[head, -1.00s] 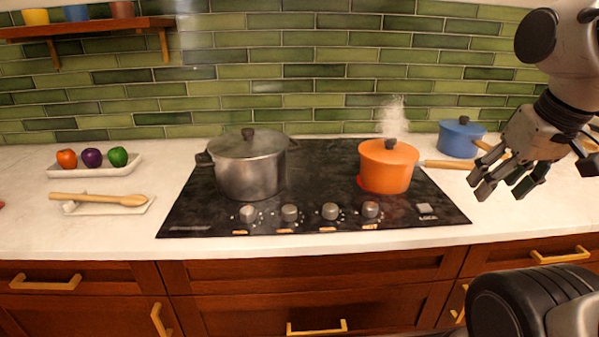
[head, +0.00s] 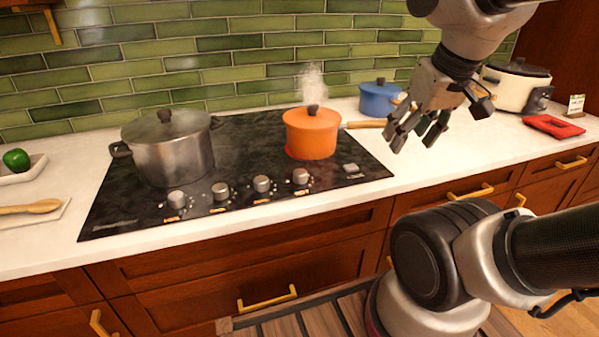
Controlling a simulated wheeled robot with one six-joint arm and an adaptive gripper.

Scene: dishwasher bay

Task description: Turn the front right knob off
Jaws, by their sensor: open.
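The black cooktop (head: 340,186) has a row of several silver knobs along its front edge. The rightmost round knob (head: 301,177) sits just in front of the orange pot (head: 312,134). A red glow shows at the base of this pot and steam rises above it. A large grey lidded pot (head: 170,150) stands on the left of the cooktop. My gripper (head: 418,138) is open and empty, above the counter to the right of the orange pot, well apart from the knob.
A blue pot (head: 378,99) stands behind, right of the orange pot. A white cooker (head: 515,88) and a red cloth (head: 553,126) are farther right. A wooden spoon (head: 30,208) lies at left. The counter (head: 460,150) below my gripper is clear.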

